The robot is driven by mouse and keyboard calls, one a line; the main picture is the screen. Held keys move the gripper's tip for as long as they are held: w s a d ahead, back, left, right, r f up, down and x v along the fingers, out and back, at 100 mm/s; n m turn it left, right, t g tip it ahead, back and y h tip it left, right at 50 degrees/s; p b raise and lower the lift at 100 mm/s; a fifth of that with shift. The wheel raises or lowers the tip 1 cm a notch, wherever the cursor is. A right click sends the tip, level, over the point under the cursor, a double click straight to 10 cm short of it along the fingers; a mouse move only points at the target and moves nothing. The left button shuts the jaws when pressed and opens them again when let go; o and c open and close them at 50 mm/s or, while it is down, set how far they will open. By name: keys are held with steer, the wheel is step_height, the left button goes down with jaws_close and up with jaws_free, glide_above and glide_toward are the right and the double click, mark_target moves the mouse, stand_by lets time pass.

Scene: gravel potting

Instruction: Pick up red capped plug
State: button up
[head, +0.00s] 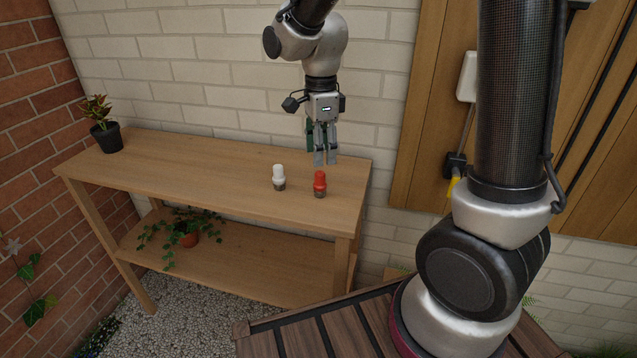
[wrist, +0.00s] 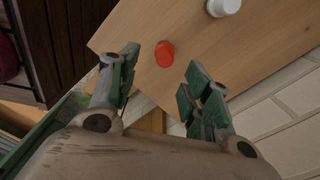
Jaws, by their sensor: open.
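The red capped plug (head: 320,183) stands upright on the wooden table's top, near its right end, with a dark lower part below its red cap. In the wrist view its round red cap (wrist: 165,54) lies beyond and between the two fingers, seen from above. My gripper (head: 325,160) hangs pointing down over the table, above the red plug in the head view. Its fingers (wrist: 158,82) are apart with nothing between them, and they do not touch the plug.
A white capped plug (head: 279,177) stands just left of the red one and also shows in the wrist view (wrist: 223,7). A potted plant (head: 106,136) stands at the wooden table's (head: 215,170) left end. A brick wall (head: 225,80) runs behind; the middle tabletop is clear.

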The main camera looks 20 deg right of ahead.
mark_target(320, 173)
steer(key=shift+f+m, duration=0.1)
steer(key=shift+m, duration=0.2)
steer(key=shift+f, duration=0.35)
steer(key=f, duration=0.7)
steer(key=shift+w, duration=0.4)
steer(key=c, duration=1)
